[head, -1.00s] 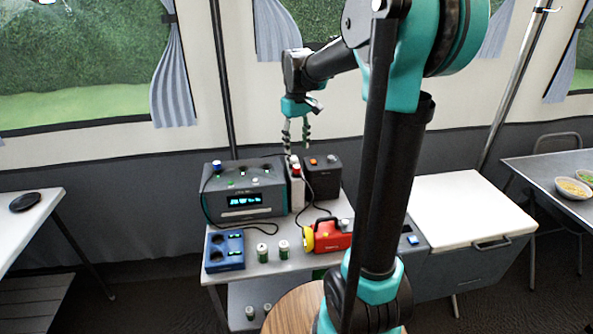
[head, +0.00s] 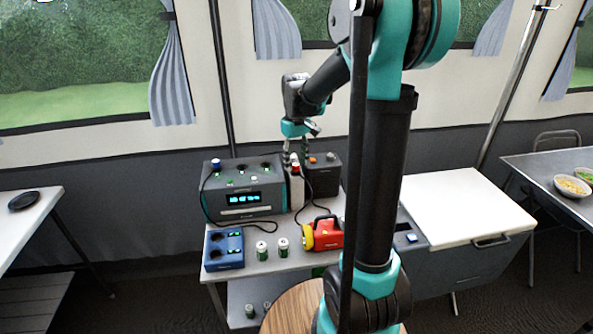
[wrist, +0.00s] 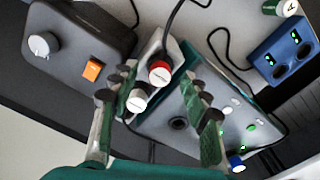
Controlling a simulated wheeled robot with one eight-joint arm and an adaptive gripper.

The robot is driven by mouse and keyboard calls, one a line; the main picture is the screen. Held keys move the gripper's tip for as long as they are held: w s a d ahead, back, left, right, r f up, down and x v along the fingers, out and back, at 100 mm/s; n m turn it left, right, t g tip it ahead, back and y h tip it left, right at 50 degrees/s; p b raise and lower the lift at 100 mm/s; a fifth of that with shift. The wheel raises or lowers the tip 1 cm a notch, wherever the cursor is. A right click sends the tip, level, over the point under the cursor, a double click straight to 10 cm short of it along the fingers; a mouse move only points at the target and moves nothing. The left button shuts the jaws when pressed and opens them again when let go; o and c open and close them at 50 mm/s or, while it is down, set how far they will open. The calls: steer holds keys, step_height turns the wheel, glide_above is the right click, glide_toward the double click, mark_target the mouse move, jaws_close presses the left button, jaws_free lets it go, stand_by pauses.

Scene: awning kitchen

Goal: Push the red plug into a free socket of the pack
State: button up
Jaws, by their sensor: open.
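The red plug (wrist: 160,73) has a white end and a black cord. It stands in a narrow white strip (head: 297,190) beside a white plug (wrist: 137,101). The red plug also shows in the head view (head: 295,169). My gripper (wrist: 158,80) is open, pointing down, with one finger on each side of the red plug; I cannot tell whether they touch it. The pack (head: 243,205), a grey box with a lit display, stands left of the strip. A blue plug (head: 216,164) sits in its left socket. A dark round socket (wrist: 179,124) on its top is empty.
A black box (head: 322,180) with an orange switch (wrist: 92,69) stands close on the strip's other side. The cord loops across the table.

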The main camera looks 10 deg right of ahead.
mark_target(296, 164)
steer(key=shift+f, duration=0.9)
steer(key=shift+c, duration=0.2)
jaws_close()
stand_by(0.3)
steer(key=shift+r, duration=0.15)
steer(key=shift+r, duration=2.9)
